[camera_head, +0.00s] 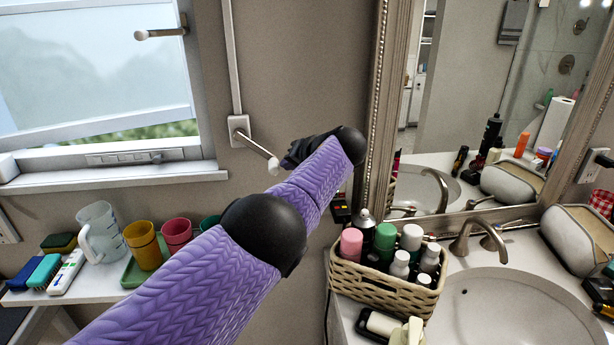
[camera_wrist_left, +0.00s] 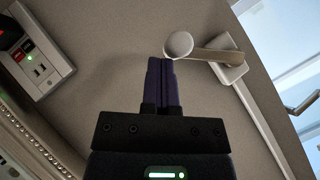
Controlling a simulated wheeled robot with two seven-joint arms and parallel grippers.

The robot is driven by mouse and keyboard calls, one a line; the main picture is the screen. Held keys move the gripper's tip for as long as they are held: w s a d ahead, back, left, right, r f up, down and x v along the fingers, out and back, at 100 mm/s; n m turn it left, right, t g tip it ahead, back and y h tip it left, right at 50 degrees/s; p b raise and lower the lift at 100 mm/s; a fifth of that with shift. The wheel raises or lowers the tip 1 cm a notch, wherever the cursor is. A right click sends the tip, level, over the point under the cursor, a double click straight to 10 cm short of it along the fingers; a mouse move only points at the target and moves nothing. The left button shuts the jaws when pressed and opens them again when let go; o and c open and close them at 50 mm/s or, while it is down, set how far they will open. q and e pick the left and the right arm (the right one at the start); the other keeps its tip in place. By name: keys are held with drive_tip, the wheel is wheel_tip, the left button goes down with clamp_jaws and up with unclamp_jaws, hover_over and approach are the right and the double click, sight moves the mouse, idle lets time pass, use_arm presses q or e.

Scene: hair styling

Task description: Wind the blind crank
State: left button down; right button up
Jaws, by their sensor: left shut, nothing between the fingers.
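The blind crank (camera_head: 256,148) is on the wall right of the window. Its metal arm runs from a white wall plate (camera_head: 238,130) to a round white knob (camera_head: 273,166). The knob (camera_wrist_left: 179,45) also shows in the left wrist view, with the arm (camera_wrist_left: 213,57) behind it. My left gripper (camera_head: 288,160) is just right of the knob, partly hidden by my own purple arm. In the left wrist view its dark fingers (camera_wrist_left: 162,64) are together and empty, their tips beside the knob. Whether they touch it I cannot tell. My right gripper is not in view.
A shelf (camera_head: 30,298) holds cups and brushes. A basket of bottles (camera_head: 380,285), a mirror (camera_head: 470,100) and a sink (camera_head: 500,310) are at right.

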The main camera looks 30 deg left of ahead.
use_arm(q)
drive_tip(key=s+a+f+m+t+y+b, duration=0.2)
drive_tip(key=s+a+f+m+y, duration=0.3)
drive_tip(key=a+m+y, duration=0.4)
drive_tip(key=m+y, duration=0.2)
drive_tip(key=shift+s+f+m+b, duration=0.2)
drive_tip(key=shift+f+m+b, duration=0.2)
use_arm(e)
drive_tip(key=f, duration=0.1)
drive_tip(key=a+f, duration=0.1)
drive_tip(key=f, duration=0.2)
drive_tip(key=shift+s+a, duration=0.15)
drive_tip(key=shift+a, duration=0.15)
